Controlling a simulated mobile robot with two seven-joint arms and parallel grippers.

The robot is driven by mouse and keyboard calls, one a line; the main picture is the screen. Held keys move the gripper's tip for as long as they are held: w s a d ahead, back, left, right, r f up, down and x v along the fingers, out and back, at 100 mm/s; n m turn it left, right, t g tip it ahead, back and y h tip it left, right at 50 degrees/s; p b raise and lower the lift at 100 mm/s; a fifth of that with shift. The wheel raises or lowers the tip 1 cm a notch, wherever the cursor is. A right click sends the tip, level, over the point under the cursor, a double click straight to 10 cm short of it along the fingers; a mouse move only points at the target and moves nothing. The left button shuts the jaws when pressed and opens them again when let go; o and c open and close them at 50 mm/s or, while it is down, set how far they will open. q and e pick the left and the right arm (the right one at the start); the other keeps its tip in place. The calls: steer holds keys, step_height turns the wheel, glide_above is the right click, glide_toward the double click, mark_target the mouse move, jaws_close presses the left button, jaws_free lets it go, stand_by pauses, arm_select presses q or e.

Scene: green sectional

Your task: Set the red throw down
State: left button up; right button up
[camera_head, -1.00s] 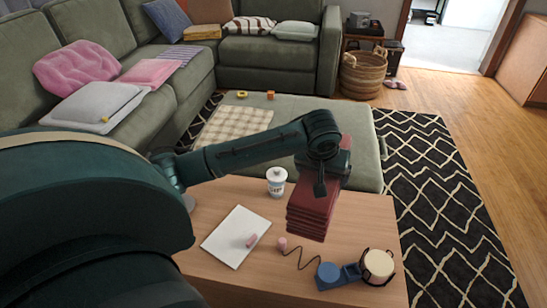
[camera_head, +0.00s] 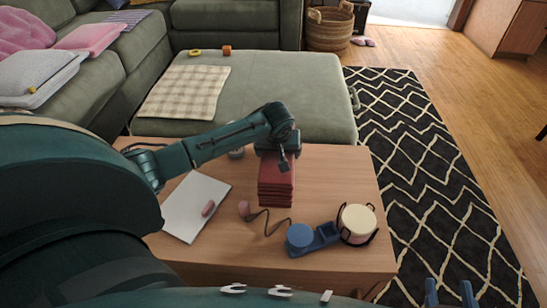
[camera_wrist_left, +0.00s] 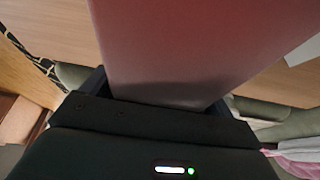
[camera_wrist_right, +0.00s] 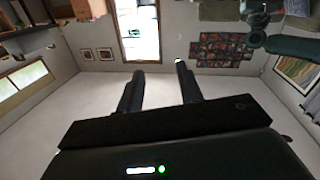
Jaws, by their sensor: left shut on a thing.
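The folded red throw (camera_head: 276,183) is a stack of dark red layers over the wooden coffee table (camera_head: 345,180). My left gripper (camera_head: 278,155) is above it and shut on its upper end. In the left wrist view the throw (camera_wrist_left: 190,45) fills the space between the jaws. I cannot tell whether its lower end touches the tabletop. My right gripper (camera_head: 450,292) shows at the bottom right of the head view, away from the table, with its two fingers apart. In the right wrist view (camera_wrist_right: 160,72) they are apart and empty.
The ottoman (camera_head: 280,95) stands behind.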

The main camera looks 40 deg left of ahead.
arm_select(q)
step_height(320, 180, down, 4)
steer(key=shift+r+b, duration=0.25)
steer(key=shift+b, duration=0.5)
arm_select(e)
steer(key=shift+s+a+n+t+y, duration=0.1)
steer(key=shift+a+n+t+y, duration=0.3)
steer(key=shift+y, duration=0.1)
arm_select(q)
steer(key=shift+f, duration=0.15)
steer(key=o, duration=1.2)
steer(key=shift+f, duration=0.1)
